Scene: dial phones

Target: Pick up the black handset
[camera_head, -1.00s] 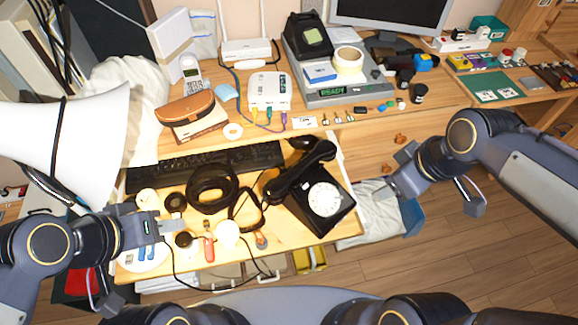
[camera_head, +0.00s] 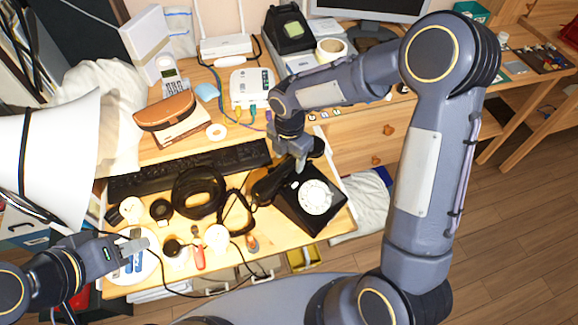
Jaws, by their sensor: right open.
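The black handset (camera_head: 268,187) lies across the top of the black dial phone (camera_head: 332,219), which has a white round dial (camera_head: 314,197). The phone stands at the right front of the desk. My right gripper (camera_head: 299,163) is open and points down over the handset, covering part of it. I cannot tell whether its fingers touch the handset. My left gripper (camera_head: 136,246) is at the lower left, over a white plate with blue items, away from the phone. Whether its jaws are open is unclear.
A dark cord runs beside the handset. A brown case (camera_head: 165,111), a white box (camera_head: 252,88) and a router (camera_head: 226,46) stand farther back. A white lamp shade (camera_head: 45,150) is at the left.

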